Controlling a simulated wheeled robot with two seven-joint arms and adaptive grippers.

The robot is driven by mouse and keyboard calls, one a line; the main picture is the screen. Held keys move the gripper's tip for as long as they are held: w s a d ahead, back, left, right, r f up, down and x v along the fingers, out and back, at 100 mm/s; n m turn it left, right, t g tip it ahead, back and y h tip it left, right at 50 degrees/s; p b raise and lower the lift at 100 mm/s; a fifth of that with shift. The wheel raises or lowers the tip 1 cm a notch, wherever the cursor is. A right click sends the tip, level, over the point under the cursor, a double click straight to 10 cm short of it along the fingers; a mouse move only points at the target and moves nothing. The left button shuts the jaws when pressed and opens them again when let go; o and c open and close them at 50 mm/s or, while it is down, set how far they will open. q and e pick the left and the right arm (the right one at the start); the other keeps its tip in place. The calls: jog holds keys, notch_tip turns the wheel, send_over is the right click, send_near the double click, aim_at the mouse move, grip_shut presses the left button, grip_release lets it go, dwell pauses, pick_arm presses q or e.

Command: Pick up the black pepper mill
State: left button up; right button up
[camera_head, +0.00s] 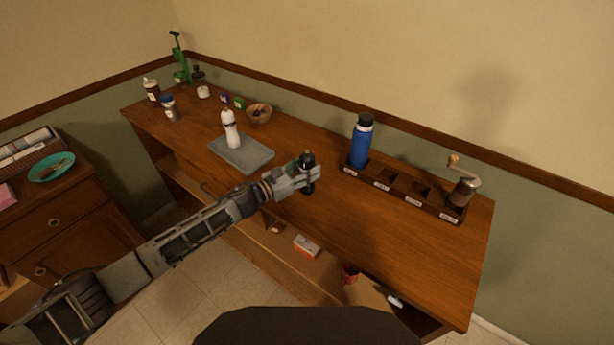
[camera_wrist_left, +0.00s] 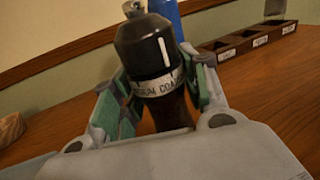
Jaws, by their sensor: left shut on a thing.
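The black pepper mill (camera_head: 307,160) is at the end of my left arm, over the middle of the wooden counter. In the left wrist view the mill (camera_wrist_left: 148,50) stands upright between the fingers, with a glossy black top, a pale lettered band and a dark brown lower body. My left gripper (camera_head: 305,176) is shut on it, with a finger against each side. The mill's base is partly hidden, and I cannot tell whether it touches the counter. My right gripper is not in view.
A grey tray (camera_head: 258,161) holding a white bottle (camera_head: 231,130) lies left of the mill. A blue bottle (camera_head: 361,143) stands in a dark labelled rack (camera_head: 411,204) to the right, with a crank grinder (camera_head: 463,190) at its far end. The front right counter is clear.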

pick_arm(q)
jog(key=shift+r, duration=0.15)
jog(key=shift+r, duration=4.9)
